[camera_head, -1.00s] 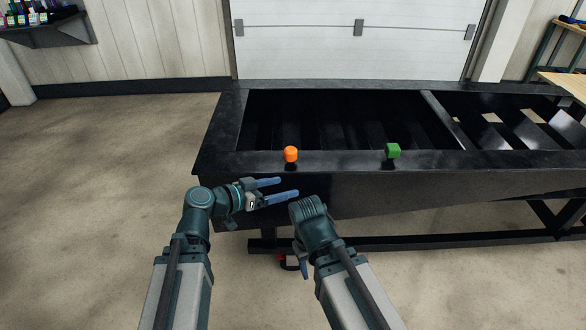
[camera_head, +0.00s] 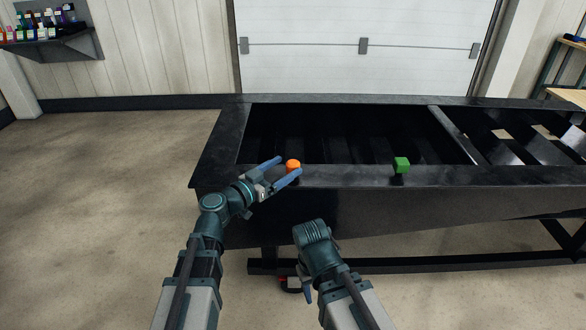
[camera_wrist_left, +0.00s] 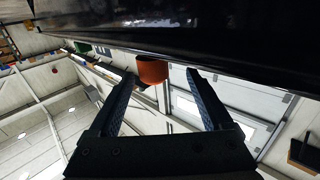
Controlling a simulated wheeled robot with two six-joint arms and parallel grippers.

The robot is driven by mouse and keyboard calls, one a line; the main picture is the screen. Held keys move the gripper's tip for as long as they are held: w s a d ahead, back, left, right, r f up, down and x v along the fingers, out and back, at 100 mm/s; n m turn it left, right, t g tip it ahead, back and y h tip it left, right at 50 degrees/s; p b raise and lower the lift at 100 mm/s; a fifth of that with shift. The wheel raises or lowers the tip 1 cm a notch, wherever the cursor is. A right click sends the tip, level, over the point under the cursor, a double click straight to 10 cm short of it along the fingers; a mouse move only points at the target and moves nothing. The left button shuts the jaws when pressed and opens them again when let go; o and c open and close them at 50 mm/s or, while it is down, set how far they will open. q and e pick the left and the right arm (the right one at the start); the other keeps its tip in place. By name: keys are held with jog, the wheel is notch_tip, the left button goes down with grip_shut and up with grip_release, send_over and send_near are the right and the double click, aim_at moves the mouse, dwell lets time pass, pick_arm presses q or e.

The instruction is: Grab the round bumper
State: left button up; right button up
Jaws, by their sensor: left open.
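The round bumper is a small orange cylinder (camera_head: 293,165) on the near rail of the black trailer frame (camera_head: 350,177). My left gripper (camera_head: 283,168) is open at the rail, its two blue fingers pointing toward the bumper. In the left wrist view the orange bumper (camera_wrist_left: 153,69) shows beyond and between the open fingertips (camera_wrist_left: 161,76); I cannot tell whether they touch it. My right arm (camera_head: 318,250) is low in front of the frame, to the right of the left arm, and its fingers are mostly hidden.
The frame has open bays with dark slats behind the rail. A white garage door (camera_head: 360,50) stands behind, and a shelf with bottles (camera_head: 45,35) hangs at the far left. The floor at left is clear.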

pick_arm(q)
jog(key=shift+w+d, duration=0.35)
jog(key=x, duration=0.5)
jog(key=shift+s+d+r, duration=0.1)
jog(key=shift+s+d, duration=0.05)
jog(key=shift+d, duration=0.2)
jog(key=shift+s, duration=0.1)
grip_shut()
